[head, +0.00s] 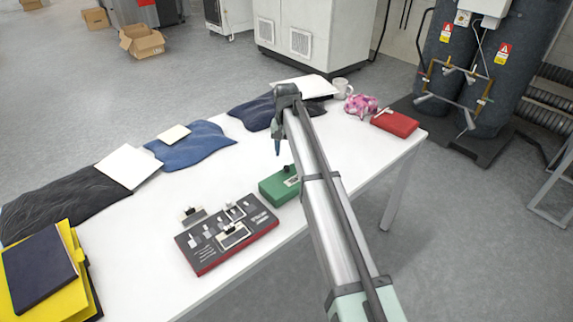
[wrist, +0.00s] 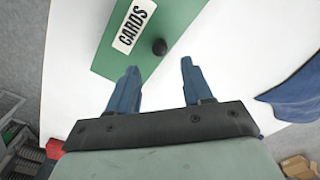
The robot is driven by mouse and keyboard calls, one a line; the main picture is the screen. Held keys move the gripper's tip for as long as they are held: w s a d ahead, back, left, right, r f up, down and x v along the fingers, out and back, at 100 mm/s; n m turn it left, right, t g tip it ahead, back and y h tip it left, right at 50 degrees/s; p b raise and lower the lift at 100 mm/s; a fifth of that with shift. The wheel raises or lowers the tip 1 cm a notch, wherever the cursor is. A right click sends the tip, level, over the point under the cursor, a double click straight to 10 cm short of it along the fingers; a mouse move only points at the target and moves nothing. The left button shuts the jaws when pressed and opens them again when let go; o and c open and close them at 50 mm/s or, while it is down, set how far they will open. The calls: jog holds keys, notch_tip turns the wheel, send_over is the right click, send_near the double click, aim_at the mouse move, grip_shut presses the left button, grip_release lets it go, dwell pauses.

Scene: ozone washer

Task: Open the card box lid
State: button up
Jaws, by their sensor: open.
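The card box is a green box with a white label reading "CARDS" and a round black knob. In the head view the green card box (head: 273,189) lies on the white table, partly hidden by my arm. In the wrist view the card box (wrist: 103,62) is at the top, with its black knob (wrist: 159,46) just beyond and between my fingertips. My gripper (wrist: 161,68) is open and empty, its two blue fingers apart. In the head view my gripper (head: 278,147) hangs above the table near the box's far side. The lid's seam cannot be made out.
A dark panel with switches (head: 228,232) lies left of the box. A red box (head: 394,123), pink cloth (head: 360,104) and mug (head: 342,87) stand at the table's far right. Folded blue clothing (head: 190,147) lies behind. The white table (head: 150,215) has bare room between them.

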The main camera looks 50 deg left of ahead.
aim_at(287, 167)
notch_tip(287, 167, down, 7)
jog(key=shift+r, duration=0.15)
jog(key=shift+c, duration=0.3)
grip_shut()
dwell(0.4)
